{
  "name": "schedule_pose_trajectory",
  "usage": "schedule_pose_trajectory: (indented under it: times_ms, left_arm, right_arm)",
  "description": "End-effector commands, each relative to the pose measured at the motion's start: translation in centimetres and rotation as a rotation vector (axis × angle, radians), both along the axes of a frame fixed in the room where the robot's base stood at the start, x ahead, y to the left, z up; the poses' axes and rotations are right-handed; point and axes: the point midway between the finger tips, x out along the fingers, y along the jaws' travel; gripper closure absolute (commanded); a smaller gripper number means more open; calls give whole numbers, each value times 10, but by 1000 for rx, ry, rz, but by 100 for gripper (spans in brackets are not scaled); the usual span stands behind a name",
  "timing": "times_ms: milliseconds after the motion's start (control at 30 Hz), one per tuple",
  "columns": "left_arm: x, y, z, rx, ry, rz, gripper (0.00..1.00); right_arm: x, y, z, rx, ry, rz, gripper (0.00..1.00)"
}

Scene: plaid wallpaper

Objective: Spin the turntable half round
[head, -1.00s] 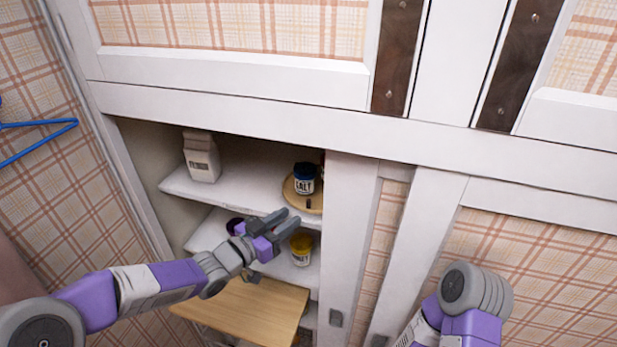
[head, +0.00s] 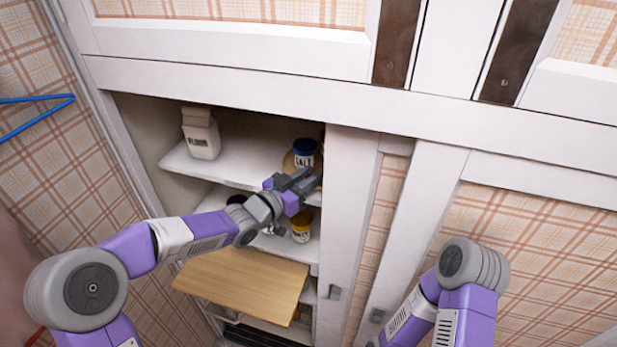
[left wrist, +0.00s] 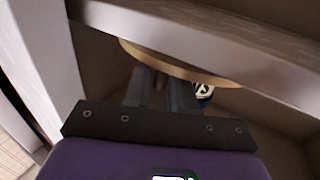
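The turntable (head: 289,163) is a round wooden disc on the upper shelf of the open cupboard. A jar with a dark blue lid and a SALT label (head: 303,153) stands on it. My left gripper (head: 308,181) is at the disc's front edge and hides part of it. In the left wrist view the disc's rim (left wrist: 205,77) crosses just beyond the fingers (left wrist: 163,88). The fingers are apart, with a small dark peg (left wrist: 160,82) seemingly between them; contact cannot be told. My right arm is at the lower right; its gripper is out of view.
A white carton (head: 200,135) stands at the left of the upper shelf (head: 235,165). A yellow-lidded jar (head: 301,228) stands on the shelf below. A wooden board (head: 240,284) juts out lower down. The cupboard's white post (head: 345,210) is close right of my left gripper.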

Motion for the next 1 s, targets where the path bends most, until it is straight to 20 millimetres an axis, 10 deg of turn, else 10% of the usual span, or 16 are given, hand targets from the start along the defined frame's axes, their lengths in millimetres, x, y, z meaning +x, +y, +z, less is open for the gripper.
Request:
schedule_pose_trajectory:
  times_ms: [167,1000]
  left_arm:
    - [0,0,0,0,0,0,100]
    - [-5,-24,0,1,1,-3,100]
  right_arm:
    - [0,0,0,0,0,0,65]
    - [0,0,-22,0,0,0,65]
